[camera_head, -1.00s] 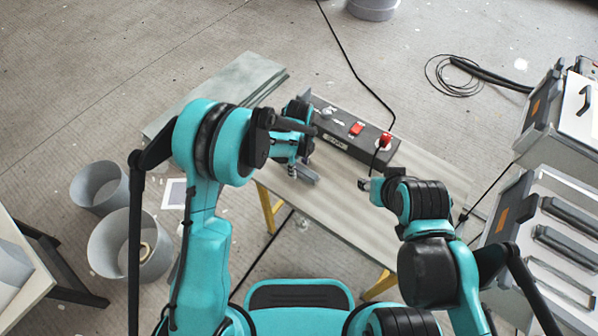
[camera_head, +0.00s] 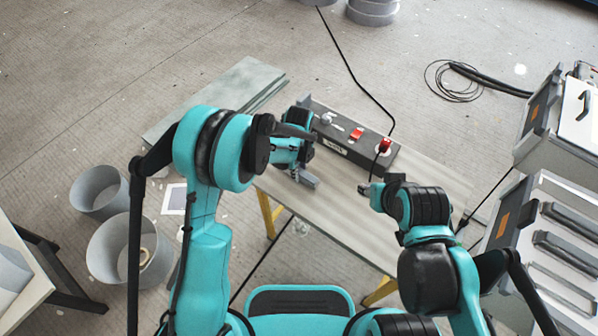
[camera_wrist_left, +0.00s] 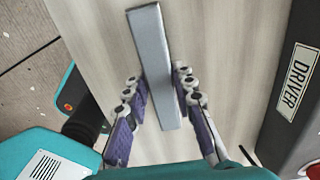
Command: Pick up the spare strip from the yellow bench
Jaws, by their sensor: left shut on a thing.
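The grey strip (camera_wrist_left: 153,65) lies between the fingers of my left gripper (camera_wrist_left: 158,85) in the left wrist view. The gripper is shut on it, with the strip's far end reaching past the fingertips. In the head view the strip (camera_head: 306,179) shows as a small grey piece at my left gripper (camera_head: 297,172), over the left end of the yellow-legged bench (camera_head: 345,217). I cannot tell whether the strip touches the bench top.
Grey boards (camera_head: 225,95) lie behind left. Two buckets (camera_head: 130,250) stand at left. Grey cases (camera_head: 560,120) stand at right. The bench's right part is clear.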

